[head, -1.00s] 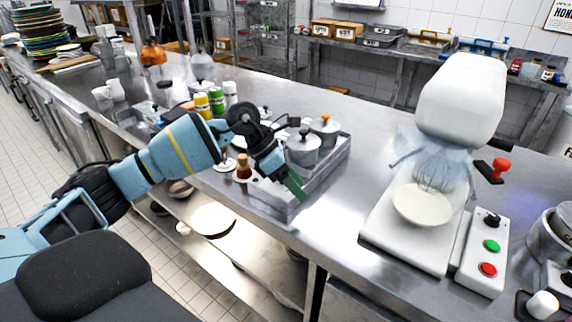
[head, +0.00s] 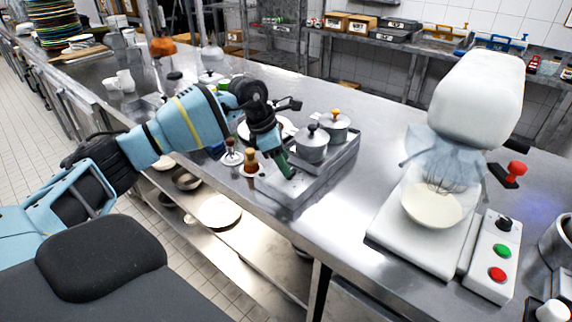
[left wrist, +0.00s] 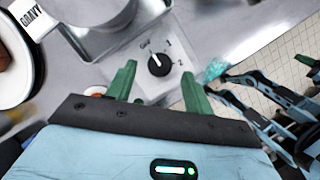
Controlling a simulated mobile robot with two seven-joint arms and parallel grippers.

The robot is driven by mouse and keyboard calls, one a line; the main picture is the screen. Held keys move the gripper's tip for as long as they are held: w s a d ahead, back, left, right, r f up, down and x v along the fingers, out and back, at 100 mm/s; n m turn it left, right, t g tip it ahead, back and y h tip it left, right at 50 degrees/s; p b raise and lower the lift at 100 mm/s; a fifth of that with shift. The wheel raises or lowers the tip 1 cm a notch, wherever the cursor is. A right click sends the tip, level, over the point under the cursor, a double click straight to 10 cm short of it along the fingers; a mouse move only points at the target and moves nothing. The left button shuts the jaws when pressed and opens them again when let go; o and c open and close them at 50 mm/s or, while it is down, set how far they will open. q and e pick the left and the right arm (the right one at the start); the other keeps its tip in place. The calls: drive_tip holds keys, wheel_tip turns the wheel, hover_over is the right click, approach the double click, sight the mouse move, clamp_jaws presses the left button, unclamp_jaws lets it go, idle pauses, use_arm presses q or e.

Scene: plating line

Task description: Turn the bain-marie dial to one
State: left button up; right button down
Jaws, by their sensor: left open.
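The bain-marie (head: 336,165) is a steel unit on the counter with lidded pots in it. Its black dial (left wrist: 158,64) shows in the left wrist view on a pale panel marked OFF, 1 and 2. The dial's white mark points up-left, towards OFF. In the head view I cannot make out the dial near my gripper. My left gripper (head: 287,170) is over the near end of the bain-marie. In the left wrist view its green fingers (left wrist: 158,86) are open and apart, with the dial just beyond the gap and nothing between them.
Two lidded pots (head: 312,147) stand close beside my left gripper. Small wood-handled tools (head: 251,165) stand just left of the bain-marie. A white mixer (head: 478,95) with a bowl (head: 434,206) is to the right. Bare counter lies between mixer and bain-marie.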

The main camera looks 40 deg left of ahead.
use_arm(q)
drive_tip(key=shift+x, duration=1.1)
drive_tip(key=c, duration=1)
drive_tip(key=shift+o, duration=0.2)
